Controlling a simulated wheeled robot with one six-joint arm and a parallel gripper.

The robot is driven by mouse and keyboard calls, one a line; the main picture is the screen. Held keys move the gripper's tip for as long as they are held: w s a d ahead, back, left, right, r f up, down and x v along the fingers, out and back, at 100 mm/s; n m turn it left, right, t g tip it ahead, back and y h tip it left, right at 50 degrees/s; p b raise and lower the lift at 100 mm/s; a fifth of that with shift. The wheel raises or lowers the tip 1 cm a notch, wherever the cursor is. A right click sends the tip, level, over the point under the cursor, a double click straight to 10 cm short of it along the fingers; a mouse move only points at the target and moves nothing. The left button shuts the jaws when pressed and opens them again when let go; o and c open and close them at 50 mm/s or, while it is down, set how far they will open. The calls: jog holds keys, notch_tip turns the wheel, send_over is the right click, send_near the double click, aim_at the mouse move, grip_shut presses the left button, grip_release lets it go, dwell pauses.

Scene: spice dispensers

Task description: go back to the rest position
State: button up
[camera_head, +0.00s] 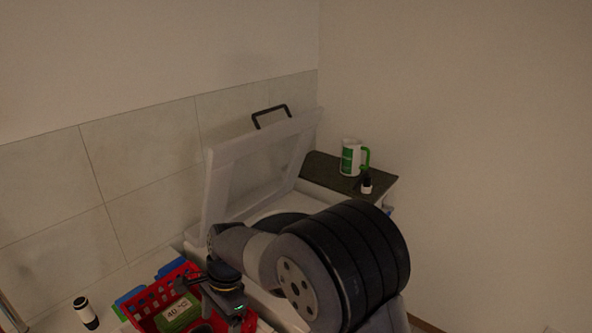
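My arm reaches in from the lower right and bends down at the left. My gripper (222,296) is a small dark shape with a green light, over the right part of a red basket (150,300). Its fingers blend with the dark things behind them, so I cannot tell whether they are open or shut or hold anything.
A white box with its lid (258,165) raised stands behind my arm. A white and green mug (350,157) and a small dark-and-white bottle (366,184) stand on a dark board (322,172). Another bottle (86,313) stands left of the basket. Walls close off the back and right.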

jog(key=w+d+f+n, duration=0.1)
jog(key=d+f+n, duration=0.1)
jog(key=d, duration=0.7)
jog(key=w+d+f+n+h, duration=0.1)
jog(key=w+d+f+n, duration=0.1)
jog(key=d+f, duration=0.3)
jog(key=w+d+f+n+g+h+b, duration=0.1)
jog(key=w+d+f+n, duration=0.1)
jog(key=d, duration=1.2)
notch_tip(320, 180, down, 2)
jog(key=shift+w+f+n, duration=0.1)
jog(key=shift+w+n, duration=0.05)
jog(key=shift+n, duration=0.75)
jog(key=shift+a, duration=0.1)
